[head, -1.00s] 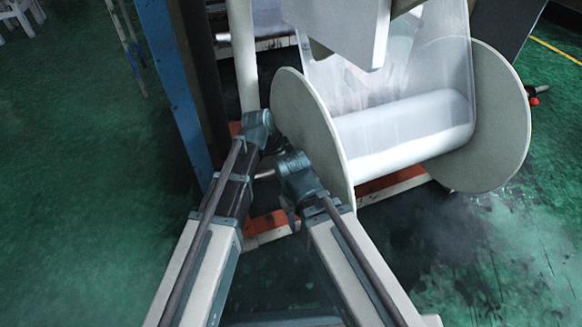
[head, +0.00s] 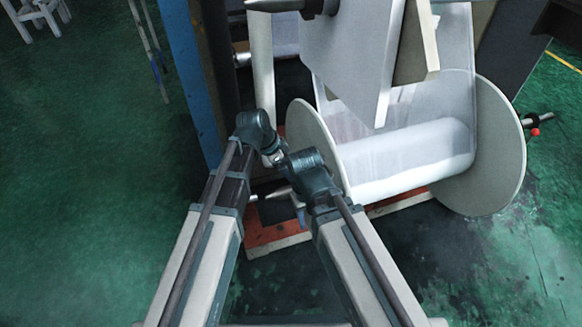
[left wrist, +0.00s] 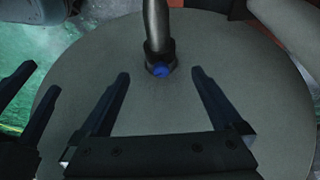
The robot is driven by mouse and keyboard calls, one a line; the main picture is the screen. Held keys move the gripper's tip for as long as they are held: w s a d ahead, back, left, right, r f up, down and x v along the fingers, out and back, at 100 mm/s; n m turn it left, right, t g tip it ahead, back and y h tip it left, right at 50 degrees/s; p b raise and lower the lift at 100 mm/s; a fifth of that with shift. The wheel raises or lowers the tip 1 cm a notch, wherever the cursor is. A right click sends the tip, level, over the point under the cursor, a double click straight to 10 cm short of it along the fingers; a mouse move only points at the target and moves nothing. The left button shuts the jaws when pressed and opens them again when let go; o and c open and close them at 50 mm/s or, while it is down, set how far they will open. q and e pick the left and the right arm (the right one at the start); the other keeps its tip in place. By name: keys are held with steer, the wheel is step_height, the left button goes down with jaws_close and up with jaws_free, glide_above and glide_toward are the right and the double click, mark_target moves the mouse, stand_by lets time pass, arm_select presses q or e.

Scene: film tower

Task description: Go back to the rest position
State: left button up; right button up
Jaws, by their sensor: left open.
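My left gripper (left wrist: 160,73) is open and empty in the left wrist view. Its two dark fingers stand apart in front of the grey round end disc of the film roll, whose shaft end with a blue tip shows beyond them. In the head view both of my arms reach forward and their wrists nearly meet left of the film roll (head: 405,160). The jaws are mostly hidden there by the wrists. Another dark finger shows at the left edge of the left wrist view, perhaps of my right gripper; I cannot tell its state.
The machine's blue post (head: 188,75) stands behind my left arm. A grey panel (head: 350,60) hangs above the roll. An orange and white base rail (head: 270,233) lies under the roll. The green floor (head: 90,200) to the left is clear. A white chair (head: 38,15) stands far back left.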

arm_select(q)
steer(key=shift+a, duration=0.15)
steer(key=s+a+f+n+y, duration=0.1)
steer(key=s+a+n+y, duration=0.1)
steer(key=s+a+n, duration=0.5)
steer(key=s+a+f+n+y, duration=0.15)
steer(key=s+a+n, duration=0.25)
steer(key=a+n, duration=0.5)
steer(key=s+d+r+m+g+y, duration=0.1)
steer(key=s+d+m, duration=0.2)
steer(key=d, duration=0.2)
steer(key=s+d+m+g+y, duration=0.1)
steer(key=s+d+m, duration=0.2)
steer(key=d, duration=0.3)
step_height(320, 180, up, 27)
steer(key=p, duration=2.6)
steer(key=shift+w+a+f+n, duration=0.15)
steer(key=shift+w+a+n, duration=0.05)
steer(key=shift+a+n, duration=0.1)
steer(key=shift+d, duration=0.15)
